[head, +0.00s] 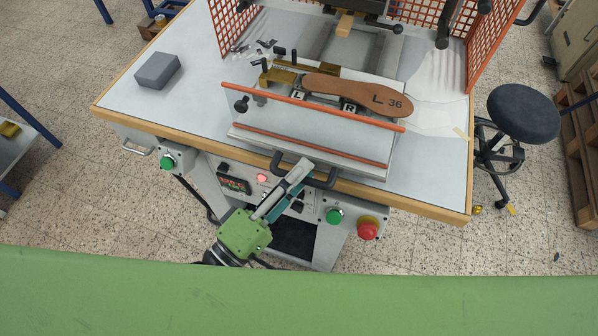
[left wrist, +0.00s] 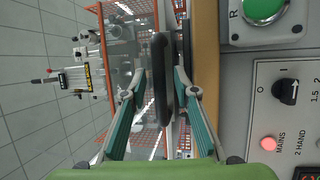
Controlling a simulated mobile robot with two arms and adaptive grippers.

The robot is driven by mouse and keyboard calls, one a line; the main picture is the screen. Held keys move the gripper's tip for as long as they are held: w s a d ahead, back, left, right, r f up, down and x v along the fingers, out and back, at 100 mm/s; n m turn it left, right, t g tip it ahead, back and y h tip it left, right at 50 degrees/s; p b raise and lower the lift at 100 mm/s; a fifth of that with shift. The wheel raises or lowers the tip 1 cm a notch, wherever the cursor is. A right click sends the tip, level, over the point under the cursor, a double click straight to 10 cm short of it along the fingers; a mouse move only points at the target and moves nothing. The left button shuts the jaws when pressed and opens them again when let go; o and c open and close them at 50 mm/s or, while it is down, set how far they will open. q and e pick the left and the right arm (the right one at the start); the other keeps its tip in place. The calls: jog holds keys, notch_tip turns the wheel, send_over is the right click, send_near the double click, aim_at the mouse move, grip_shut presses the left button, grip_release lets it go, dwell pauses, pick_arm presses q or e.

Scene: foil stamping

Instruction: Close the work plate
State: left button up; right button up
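The work plate (head: 330,147) is a grey sliding plate with orange edge strips at the front of the machine table. A brown insole marked L 36 (head: 360,92) lies on it. Its black front handle (head: 322,182) sticks out over the table's front edge and also shows in the left wrist view (left wrist: 162,95). My left gripper (head: 300,172) is at this handle. In the left wrist view its two fingers (left wrist: 160,88) stand apart, one on each side of the handle bar, with gaps visible. My right gripper is in neither view.
A grey box (head: 157,70) lies on the table's left part. Orange mesh guards (head: 430,14) flank the press. Below the table edge are green buttons (head: 334,216), a red emergency stop (head: 368,227) and a control panel (left wrist: 285,120). A stool (head: 523,112) stands at right.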

aim_at(307, 156)
pick_arm(q)
grip_shut()
jog(key=w, duration=0.2)
jog(key=w+d, duration=0.1)
jog(key=w, duration=0.1)
jog(key=shift+w+d, duration=0.2)
jog(key=shift+w, duration=0.2)
grip_release()
jog(key=shift+s, duration=0.15)
